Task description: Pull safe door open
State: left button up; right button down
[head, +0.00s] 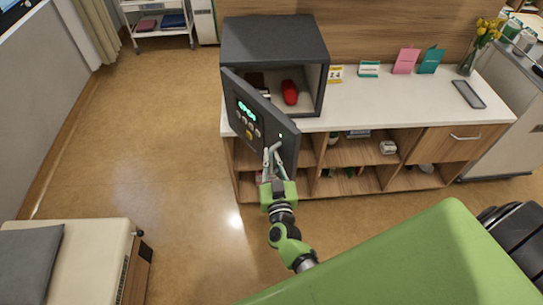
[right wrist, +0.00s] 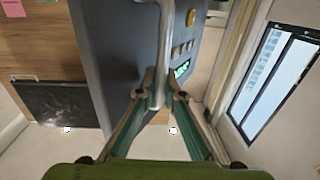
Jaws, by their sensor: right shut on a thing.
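The dark grey safe (head: 275,40) stands on the left end of the white counter. Its door (head: 250,125) is swung partly open, hinged on the left, with a lit green keypad display and a yellow button on its front. My right gripper (head: 272,152) is at the free side of the door, shut on its handle. The right wrist view shows the pale bar handle (right wrist: 166,40) between the fingertips (right wrist: 155,85), with the door (right wrist: 120,50) behind. Inside the safe are a red object (head: 290,92) and a dark brown one. My left gripper is not in view.
The counter (head: 400,97) holds cards, a dark flat device (head: 468,94) and a vase of yellow flowers (head: 485,45). Open shelves and a drawer are below. A bed (head: 75,260) is at the lower left. The floor left of the door is clear.

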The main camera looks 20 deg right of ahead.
jog(key=c, duration=2.4)
grip_release()
jog(key=shift+v, duration=3.7)
jog(key=shift+c, duration=0.5)
